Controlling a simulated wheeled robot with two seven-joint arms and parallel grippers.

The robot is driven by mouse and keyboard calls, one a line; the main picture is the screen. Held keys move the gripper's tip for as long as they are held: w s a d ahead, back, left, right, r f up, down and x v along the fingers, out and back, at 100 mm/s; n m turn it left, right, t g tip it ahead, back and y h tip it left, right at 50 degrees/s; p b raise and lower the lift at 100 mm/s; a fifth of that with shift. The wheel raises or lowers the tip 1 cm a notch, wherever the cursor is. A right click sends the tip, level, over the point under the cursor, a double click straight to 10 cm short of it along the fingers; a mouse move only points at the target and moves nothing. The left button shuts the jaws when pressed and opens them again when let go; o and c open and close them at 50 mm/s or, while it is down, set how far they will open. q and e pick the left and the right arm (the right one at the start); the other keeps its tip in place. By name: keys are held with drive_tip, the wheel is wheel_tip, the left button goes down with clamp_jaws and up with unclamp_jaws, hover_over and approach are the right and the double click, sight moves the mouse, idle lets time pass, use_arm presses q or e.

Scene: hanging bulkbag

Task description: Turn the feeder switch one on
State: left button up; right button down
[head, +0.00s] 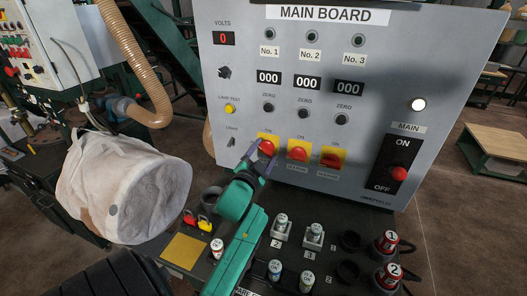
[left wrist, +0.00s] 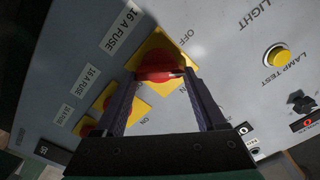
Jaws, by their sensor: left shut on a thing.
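The leftmost red rotary switch (head: 266,147) sits on a yellow plate under No. 1 on the grey main board; I take it as feeder switch one. My left gripper (head: 257,163) reaches up to it from below. In the left wrist view the fingers (left wrist: 162,75) are shut on the sides of its red knob (left wrist: 158,58), with ON and OFF printed by the yellow plate. The gripper partly hides the switch in the head view. Two similar red switches, the middle one (head: 298,153) and the right one (head: 331,160), stand beside it. My right gripper is out of view.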

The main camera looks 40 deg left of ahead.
use_arm(q)
drive_tip(key=m, duration=0.4)
drive_tip(key=shift+m, duration=0.4)
drive_tip(key=m, duration=0.3)
drive_tip(key=shift+w, duration=0.1)
drive_tip(key=shift+r+m, duration=0.1)
drive_tip(key=shift+m, duration=0.8)
